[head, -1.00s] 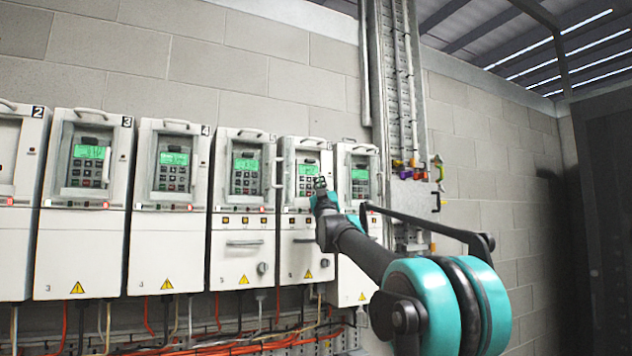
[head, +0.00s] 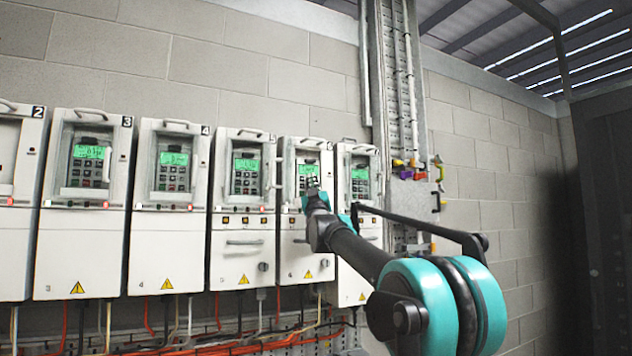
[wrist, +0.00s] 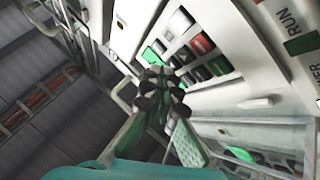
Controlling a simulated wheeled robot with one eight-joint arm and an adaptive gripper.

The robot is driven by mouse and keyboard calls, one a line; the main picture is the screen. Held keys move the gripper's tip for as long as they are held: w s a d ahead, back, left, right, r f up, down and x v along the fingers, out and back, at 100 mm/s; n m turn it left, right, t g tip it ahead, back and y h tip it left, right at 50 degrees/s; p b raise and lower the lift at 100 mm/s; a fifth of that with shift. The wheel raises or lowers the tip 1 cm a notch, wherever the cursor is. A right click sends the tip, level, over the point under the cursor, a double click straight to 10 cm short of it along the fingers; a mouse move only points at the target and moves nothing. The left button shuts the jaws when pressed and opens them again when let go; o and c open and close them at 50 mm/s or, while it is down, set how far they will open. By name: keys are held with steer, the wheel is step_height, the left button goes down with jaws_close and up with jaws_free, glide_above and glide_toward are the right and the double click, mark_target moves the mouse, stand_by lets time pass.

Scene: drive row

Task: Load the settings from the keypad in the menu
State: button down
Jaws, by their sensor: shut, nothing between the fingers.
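My gripper (head: 312,191) is shut and empty, in front of the drive marked 6 (head: 304,255). This drive's keypad (head: 309,176) has a lit green display, with text too small to read; the gripper tip covers its lower keys. In the wrist view my closed fingertips (wrist: 160,78) lie over the keypad's edge, close to the keys (wrist: 191,53). Grey, black, red and green keys show there. The fingers hide part of the green display (wrist: 152,57). I cannot tell whether a fingertip touches a key.
Similar drives stand in a row to the left, among them drive 5 (head: 238,270) and drive 4 (head: 167,250). Another drive (head: 360,230) is close on the right, partly behind my arm. Handles stick out from the fronts. Cables (head: 215,345) hang below.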

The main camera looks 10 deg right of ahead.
steer(key=shift+w+a, duration=0.1)
steer(key=shift+w, duration=0.25)
stand_by(0.7)
steer(key=shift+s, duration=0.1)
steer(key=shift+s+d, duration=0.25)
steer(key=shift+s, duration=0.4)
steer(key=shift+s, duration=0.1)
steer(key=s, duration=0.1)
steer(key=s+d, duration=0.1)
steer(key=s, duration=0.2)
steer(key=shift+s+d, duration=0.3)
steer(key=shift+d, duration=0.05)
steer(key=shift+d, duration=0.1)
stand_by(2.4)
